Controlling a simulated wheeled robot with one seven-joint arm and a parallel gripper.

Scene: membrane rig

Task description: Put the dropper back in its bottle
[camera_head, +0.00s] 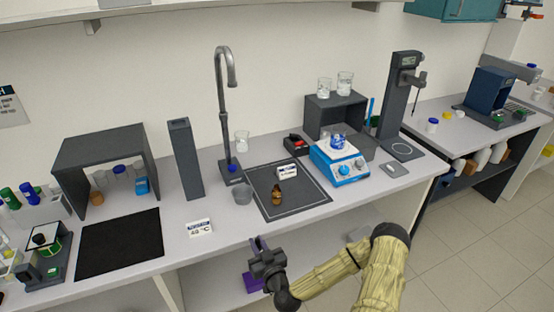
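A small amber bottle (277,198) stands on the dark mat with a light border (306,199), near the middle of the bench. I cannot make out a separate dropper, and the bottle's top is too small to tell whether anything sits in it. My gripper (254,264) is in front of the bench edge, below and a little left of the bottle, and apart from it. Its two purple fingers are spread, and I see nothing between them.
A tall tap (226,120) rises behind. A blue stirrer (342,168) holding a beaker is to the right. A temperature card (199,228) stands near the front edge.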

